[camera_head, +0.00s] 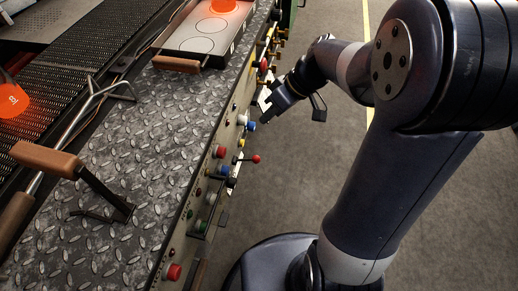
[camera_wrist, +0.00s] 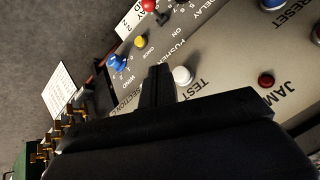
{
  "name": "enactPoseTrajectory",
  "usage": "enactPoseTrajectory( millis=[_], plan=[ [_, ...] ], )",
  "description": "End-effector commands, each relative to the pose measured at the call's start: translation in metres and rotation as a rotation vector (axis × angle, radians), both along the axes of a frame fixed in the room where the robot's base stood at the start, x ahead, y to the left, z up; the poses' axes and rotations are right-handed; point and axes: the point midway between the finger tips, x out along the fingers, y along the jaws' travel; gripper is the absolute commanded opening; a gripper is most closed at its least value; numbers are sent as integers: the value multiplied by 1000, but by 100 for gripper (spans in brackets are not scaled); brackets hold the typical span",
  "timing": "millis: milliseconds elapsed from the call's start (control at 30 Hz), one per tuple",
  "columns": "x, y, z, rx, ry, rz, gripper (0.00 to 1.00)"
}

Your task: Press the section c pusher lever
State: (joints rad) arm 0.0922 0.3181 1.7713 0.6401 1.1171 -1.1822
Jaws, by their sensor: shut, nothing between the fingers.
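My gripper (camera_head: 266,118) is shut and empty, its tip close to the control panel on the machine's side in the head view. In the wrist view its dark fingers (camera_wrist: 158,80) reach over the panel, beside a white button (camera_wrist: 182,76). The printed words "PUSHER", "TEST" and a partly covered "SECTION C" stand around the fingertips. A blue knob (camera_wrist: 118,63) and a yellow knob (camera_wrist: 139,42) sit just left of the fingers. I cannot tell which control is the section C pusher lever, or whether the fingers touch anything; the gripper body hides the lower panel.
The panel also carries a red-tipped lever (camera_head: 256,159), a red button (camera_head: 221,152) and a dark red "JAM" button (camera_wrist: 266,81). The tread-plate deck (camera_head: 130,160) borders the panel. A wooden-handled tool (camera_head: 48,160) lies over the deck. Open floor (camera_head: 300,180) is to the right.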

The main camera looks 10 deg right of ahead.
Motion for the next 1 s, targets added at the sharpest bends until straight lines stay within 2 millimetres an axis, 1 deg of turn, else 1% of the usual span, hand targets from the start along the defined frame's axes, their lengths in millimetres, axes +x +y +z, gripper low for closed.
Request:
enactPoseTrajectory(
  millis=[267, 367, 467, 567, 700, 867, 900, 1000],
  plan=[
    [0, 0, 0, -1, 1, 0, 0],
    [0, 3, -4, -1, 2, 1, 0],
    [1, 9, -15, -1, 3, 2, 0],
    [2, 19, -31, -1, 5, 3, 0],
    [4, 35, -58, -1, 5, 3, 0],
    [6, 53, -86, -2, 5, 3, 0],
    [5, 54, -91, -1, 3, 0, 0],
    [-6, 44, -99, -2, 3, -4, 0]
  ],
)
